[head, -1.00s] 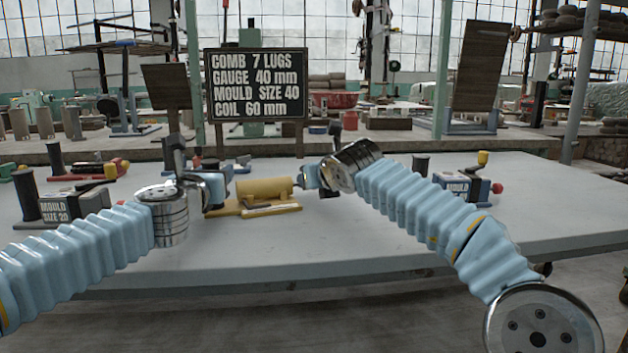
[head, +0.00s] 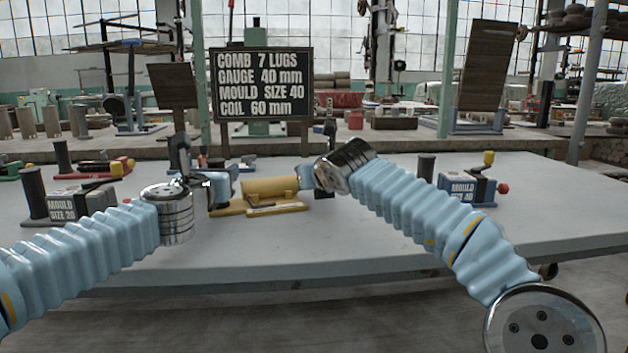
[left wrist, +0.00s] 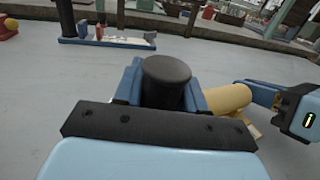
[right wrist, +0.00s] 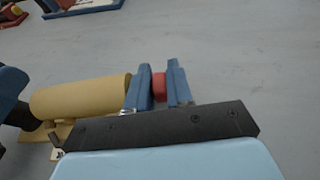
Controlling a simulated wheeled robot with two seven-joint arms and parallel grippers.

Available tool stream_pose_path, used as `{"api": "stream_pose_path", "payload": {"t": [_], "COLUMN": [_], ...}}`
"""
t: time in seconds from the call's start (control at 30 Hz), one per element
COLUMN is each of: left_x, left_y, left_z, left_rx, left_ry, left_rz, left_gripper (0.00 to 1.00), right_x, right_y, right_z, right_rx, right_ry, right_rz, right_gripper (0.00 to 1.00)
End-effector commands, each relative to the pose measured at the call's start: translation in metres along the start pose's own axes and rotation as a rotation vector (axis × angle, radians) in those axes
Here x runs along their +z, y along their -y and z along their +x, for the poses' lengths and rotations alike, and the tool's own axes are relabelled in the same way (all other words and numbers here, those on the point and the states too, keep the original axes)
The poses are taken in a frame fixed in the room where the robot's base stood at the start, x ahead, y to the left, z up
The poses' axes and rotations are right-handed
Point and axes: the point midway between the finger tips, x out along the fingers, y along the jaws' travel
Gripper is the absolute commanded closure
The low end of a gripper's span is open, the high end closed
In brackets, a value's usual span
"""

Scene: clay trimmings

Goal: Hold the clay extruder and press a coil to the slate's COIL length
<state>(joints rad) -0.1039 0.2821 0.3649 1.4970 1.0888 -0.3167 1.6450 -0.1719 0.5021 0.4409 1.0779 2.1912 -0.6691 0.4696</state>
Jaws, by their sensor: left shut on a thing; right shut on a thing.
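My right gripper (head: 306,177) is at the other end. In the right wrist view its blue fingers are shut on a red knob (right wrist: 159,86) close to the barrel's end. The slate (head: 262,84) stands behind and reads COIL 60 mm. I cannot make out a clay coil.
A MOULD SIZE 20 block (head: 62,204) stands at the left, and another mould block (head: 466,188) at the right. Red and green tools lie at the back left. The table (head: 400,240) is clear in front.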

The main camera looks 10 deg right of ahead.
Motion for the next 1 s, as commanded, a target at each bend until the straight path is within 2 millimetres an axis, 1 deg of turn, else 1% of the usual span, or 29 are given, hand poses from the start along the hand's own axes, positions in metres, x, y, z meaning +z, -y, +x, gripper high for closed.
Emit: {"api": "stream_pose_path", "payload": {"t": [0.03,0.17,0.6,0.7,0.8,1.0], "left_x": [0.000,0.000,0.000,0.000,0.000,0.000], "left_y": [0.001,0.001,0.001,0.001,0.001,0.000], "left_z": [0.000,0.000,0.000,0.000,0.000,0.000], "left_rx": [-0.001,-0.001,-0.003,-0.003,-0.003,-0.001], "left_ry": [-0.001,-0.001,0.000,0.000,-0.001,-0.001], "left_rz": [0.000,0.000,0.000,0.000,0.000,0.000], "left_gripper": [1.00,1.00,1.00,1.00,1.00,1.00], "right_x": [0.000,0.000,0.000,0.000,0.001,0.001], "right_y": [0.000,0.000,0.001,0.008,0.023,0.023], "right_z": [0.000,0.000,0.000,0.000,0.000,-0.046], "right_rx": [0.000,0.000,0.000,-0.001,-0.004,-0.003], "right_ry": [0.000,0.000,0.001,0.000,0.002,0.003], "right_rz": [0.000,0.000,0.000,0.002,0.002,-0.001], "right_gripper": [0.78,0.58,0.57,0.57,0.57,0.57]}}
